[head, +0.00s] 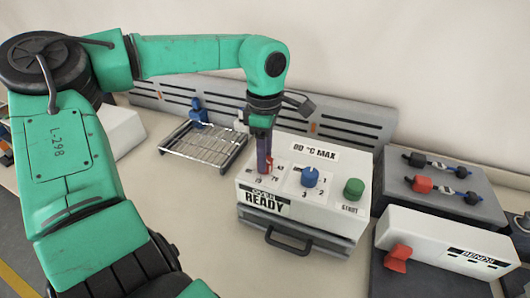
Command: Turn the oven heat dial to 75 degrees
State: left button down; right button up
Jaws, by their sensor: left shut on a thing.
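The oven (334,185) is a white box with a dark handle on its front, in the middle of the head view. A red heat dial (269,163) sits at the left of its top, with small numbers around it. My left gripper (264,160) points down over this dial and is shut on it, covering most of it. A blue dial (310,177) with marks 1, 2 and 3 and a green start knob (353,189) stand to its right. The front label reads "READY" and the back label reads "80 °C MAX". My right gripper is not in view.
A wire rack (203,147) with a blue clip lies behind left of the oven. A grey tray (450,205) with red and black rollers is at the right. A white machine (445,242) with a red knob stands at front right. The bench is clear left of the oven.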

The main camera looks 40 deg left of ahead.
pick_arm(q)
jog(key=m, duration=0.5)
jog(key=shift+w+r+m+p, duration=0.15)
jog(key=shift+r+m+p, duration=0.1)
jog(key=shift+m+p, duration=0.05)
jog(key=m, duration=0.5)
jog(key=shift+m+p, duration=0.3)
jog(key=shift+c, duration=1.9)
grip_release()
jog(key=shift+f, duration=0.15)
notch_tip(320, 180, up, 15)
jog(key=shift+f, duration=0.2)
